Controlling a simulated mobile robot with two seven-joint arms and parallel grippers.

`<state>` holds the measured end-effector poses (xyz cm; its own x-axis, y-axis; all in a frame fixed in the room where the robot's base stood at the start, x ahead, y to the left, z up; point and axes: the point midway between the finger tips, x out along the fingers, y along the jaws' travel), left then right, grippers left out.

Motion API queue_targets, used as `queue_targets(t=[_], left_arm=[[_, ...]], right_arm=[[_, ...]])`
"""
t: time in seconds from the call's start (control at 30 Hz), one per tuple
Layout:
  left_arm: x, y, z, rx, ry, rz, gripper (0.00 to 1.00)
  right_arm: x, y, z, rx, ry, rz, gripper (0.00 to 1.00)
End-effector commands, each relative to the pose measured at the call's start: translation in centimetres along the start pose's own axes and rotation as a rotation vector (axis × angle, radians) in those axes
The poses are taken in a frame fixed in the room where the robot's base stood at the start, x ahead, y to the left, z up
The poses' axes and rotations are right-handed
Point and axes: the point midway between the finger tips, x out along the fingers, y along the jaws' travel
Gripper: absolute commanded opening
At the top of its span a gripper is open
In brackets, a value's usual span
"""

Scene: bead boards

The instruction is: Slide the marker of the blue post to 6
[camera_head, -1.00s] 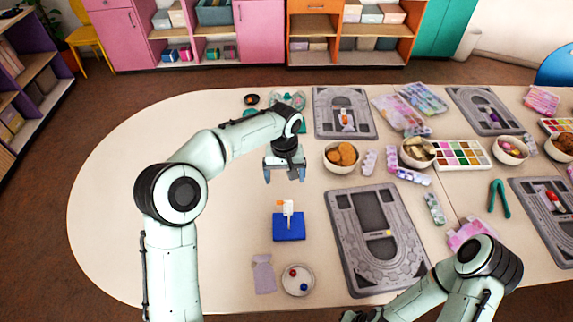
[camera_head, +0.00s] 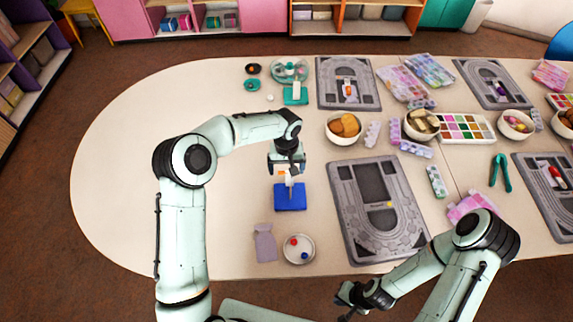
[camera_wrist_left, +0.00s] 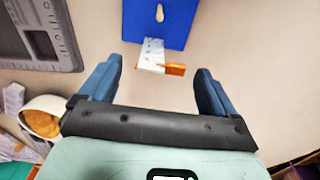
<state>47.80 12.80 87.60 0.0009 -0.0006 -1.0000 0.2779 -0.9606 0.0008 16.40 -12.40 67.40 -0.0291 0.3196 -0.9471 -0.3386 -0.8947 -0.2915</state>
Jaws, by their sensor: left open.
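The blue post's blue base (camera_head: 290,200) stands on the table; its white post rises from it with an orange marker. In the left wrist view the blue base (camera_wrist_left: 160,22) is at the top, and the white scale (camera_wrist_left: 150,54) and orange marker (camera_wrist_left: 174,69) point towards the camera, between the fingers. My left gripper (camera_head: 287,168) is above the blue base, at the post's upper part, partly hiding it. In the left wrist view the left gripper (camera_wrist_left: 157,78) is open, with a gap either side of the marker. Scale numbers are too small to read. My right gripper (camera_head: 346,299) is near the front edge, its fingers unclear.
A second post on a teal base (camera_head: 295,97) stands farther back. A grey bead board (camera_head: 345,220) lies to the right, a bowl (camera_head: 342,139) behind it. A lilac cloth-like piece (camera_head: 265,246) and round dish (camera_head: 299,259) are in front. The table's left side is clear.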

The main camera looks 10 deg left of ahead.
Motion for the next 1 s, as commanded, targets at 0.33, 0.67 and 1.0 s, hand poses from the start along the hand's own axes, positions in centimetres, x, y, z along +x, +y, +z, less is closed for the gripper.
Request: queue_targets(t=[0.33,0.67,1.0], left_arm=[[0.0,0.0,0.0,0.0,-0.001,0.0,0.32],[0.5,0.0,0.1,0.0,-0.002,-0.001,0.32],[1.6,0.0,0.1,0.001,-0.003,-0.001,0.32]], right_arm=[[0.0,0.0,0.0,0.0,0.0,0.0,0.0],[0.2,0.1,0.2,0.001,-0.003,0.001,0.0],[0.6,0.4,0.5,0.003,-0.007,0.002,0.0]])
